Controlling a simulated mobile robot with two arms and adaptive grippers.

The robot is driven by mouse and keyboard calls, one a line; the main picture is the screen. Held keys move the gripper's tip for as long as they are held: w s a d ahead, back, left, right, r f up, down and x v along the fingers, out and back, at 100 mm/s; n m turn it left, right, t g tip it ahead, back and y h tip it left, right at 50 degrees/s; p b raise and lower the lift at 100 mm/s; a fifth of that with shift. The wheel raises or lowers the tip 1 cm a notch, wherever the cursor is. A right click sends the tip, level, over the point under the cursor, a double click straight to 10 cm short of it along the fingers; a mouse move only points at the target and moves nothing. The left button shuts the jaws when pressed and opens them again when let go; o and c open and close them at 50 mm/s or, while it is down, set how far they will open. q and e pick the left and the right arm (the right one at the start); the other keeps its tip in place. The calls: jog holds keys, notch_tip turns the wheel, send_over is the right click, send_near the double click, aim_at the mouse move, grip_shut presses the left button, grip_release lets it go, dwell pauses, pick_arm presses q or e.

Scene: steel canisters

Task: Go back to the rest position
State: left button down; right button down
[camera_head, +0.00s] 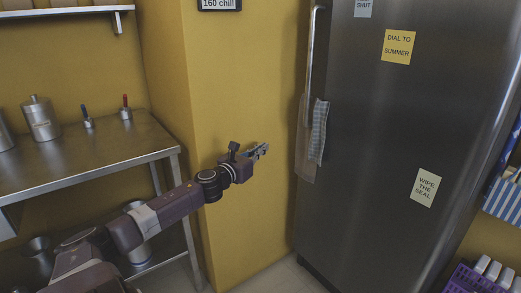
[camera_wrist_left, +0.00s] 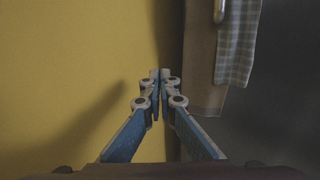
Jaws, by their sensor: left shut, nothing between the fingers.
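My left arm reaches in from the lower left in the head view. Its gripper (camera_head: 262,150) is in front of the yellow wall, to the left of the steel fridge door. In the left wrist view the left gripper (camera_wrist_left: 160,75) has its fingertips together with nothing between them. It points at the corner where the yellow wall (camera_wrist_left: 70,60) meets the fridge side. My right gripper shows in neither view.
The steel fridge (camera_head: 400,150) bears several notes and a long handle (camera_head: 311,65) with a checked towel (camera_head: 319,130). A steel table (camera_head: 90,150) on the left holds canisters (camera_head: 41,118). A purple crate (camera_head: 470,280) stands at lower right. Floor shows between table and fridge.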

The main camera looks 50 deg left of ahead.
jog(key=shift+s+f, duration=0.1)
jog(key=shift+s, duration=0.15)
